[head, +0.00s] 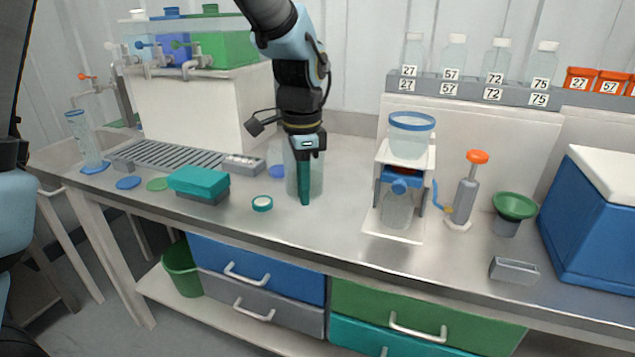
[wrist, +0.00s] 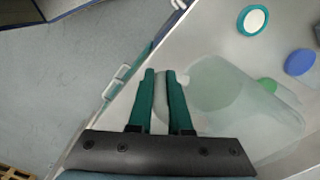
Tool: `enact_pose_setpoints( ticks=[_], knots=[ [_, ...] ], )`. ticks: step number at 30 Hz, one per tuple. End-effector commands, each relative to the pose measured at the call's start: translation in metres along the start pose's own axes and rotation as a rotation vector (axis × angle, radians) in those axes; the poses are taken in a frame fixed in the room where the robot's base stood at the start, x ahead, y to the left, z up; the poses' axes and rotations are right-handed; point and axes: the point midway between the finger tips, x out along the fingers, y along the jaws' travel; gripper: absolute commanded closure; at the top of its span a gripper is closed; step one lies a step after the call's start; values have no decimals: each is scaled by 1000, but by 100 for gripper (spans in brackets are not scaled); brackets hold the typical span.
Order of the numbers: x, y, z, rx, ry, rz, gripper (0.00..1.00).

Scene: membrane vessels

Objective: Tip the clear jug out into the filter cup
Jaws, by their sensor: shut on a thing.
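The clear jug (head: 318,178) stands upright on the steel bench, partly hidden behind my gripper (head: 305,200). In the wrist view the jug (wrist: 235,95) is a pale see-through body to the right of my fingers. My gripper (wrist: 160,75) points down with its green fingers closed on a pale part at the jug's near side, which looks like its handle. The filter cup (head: 410,140) is clear with a blue rim and sits upright on top of a white stand, to the right of the jug. I cannot make out any contents in the jug.
The white stand (head: 428,157) holds a clear bottle (head: 397,210) below the cup. A hand pump (head: 466,200) and green funnel (head: 514,206) stand to its right. A teal box (head: 198,180) and teal-rimmed lid (head: 262,204) lie left. Bench between jug and stand is clear.

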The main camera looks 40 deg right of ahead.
Motion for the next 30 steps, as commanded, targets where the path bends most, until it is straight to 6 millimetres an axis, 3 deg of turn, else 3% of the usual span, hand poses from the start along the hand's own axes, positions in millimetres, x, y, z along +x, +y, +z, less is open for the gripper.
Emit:
enact_pose_setpoints(
  ticks=[11, 30],
  knots=[
    [30, -8, 82, -339, -7, 1, 100],
    [135, -36, 358, -1497, -23, 1, 100]
  ],
)
